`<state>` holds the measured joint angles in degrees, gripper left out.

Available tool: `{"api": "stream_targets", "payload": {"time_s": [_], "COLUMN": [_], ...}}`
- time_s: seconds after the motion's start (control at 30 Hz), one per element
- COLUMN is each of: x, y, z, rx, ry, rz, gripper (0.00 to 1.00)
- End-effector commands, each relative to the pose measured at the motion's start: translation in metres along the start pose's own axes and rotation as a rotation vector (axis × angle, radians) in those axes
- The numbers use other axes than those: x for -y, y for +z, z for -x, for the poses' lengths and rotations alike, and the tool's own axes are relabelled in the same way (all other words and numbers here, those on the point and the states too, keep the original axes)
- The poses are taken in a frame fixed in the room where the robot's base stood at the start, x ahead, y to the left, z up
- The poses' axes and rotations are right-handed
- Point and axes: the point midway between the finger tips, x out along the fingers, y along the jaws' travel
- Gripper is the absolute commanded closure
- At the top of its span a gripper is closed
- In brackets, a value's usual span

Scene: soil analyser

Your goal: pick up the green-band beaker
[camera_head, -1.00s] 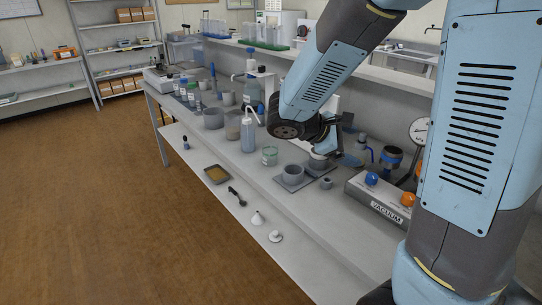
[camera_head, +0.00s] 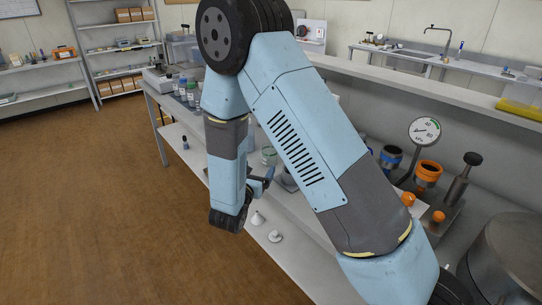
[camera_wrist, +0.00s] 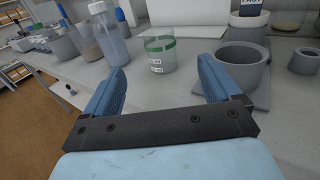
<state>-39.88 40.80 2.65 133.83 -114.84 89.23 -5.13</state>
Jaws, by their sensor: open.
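The green-band beaker (camera_wrist: 160,54) is a clear cup with a green band near its rim and small white labels. In the wrist view it stands upright on the bench top, ahead of my gripper (camera_wrist: 160,82) and between the lines of its two blue fingers. The fingers are apart, with nothing between them, and do not touch the beaker. In the head view the beaker (camera_head: 269,155) shows small beside my arm. My gripper (camera_head: 262,181) is partly hidden there, low at the bench's front side.
In the wrist view a wash bottle (camera_wrist: 108,35) stands left of the beaker. A grey pot (camera_wrist: 243,67) on a plate stands right, close to the right finger. A small grey cup (camera_wrist: 303,61) is farther right. Bench surface before the beaker is clear.

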Motion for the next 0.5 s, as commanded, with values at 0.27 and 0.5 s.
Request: {"api": "stream_targets", "payload": {"time_s": [0.27, 0.5], "x": [-0.004, -0.005], "y": [-0.005, -0.005], "z": [-0.025, -0.066], "rx": [0.002, 0.002], "ry": [0.017, 0.017], "rz": [0.009, 0.008], "gripper": [0.1, 0.1]}}
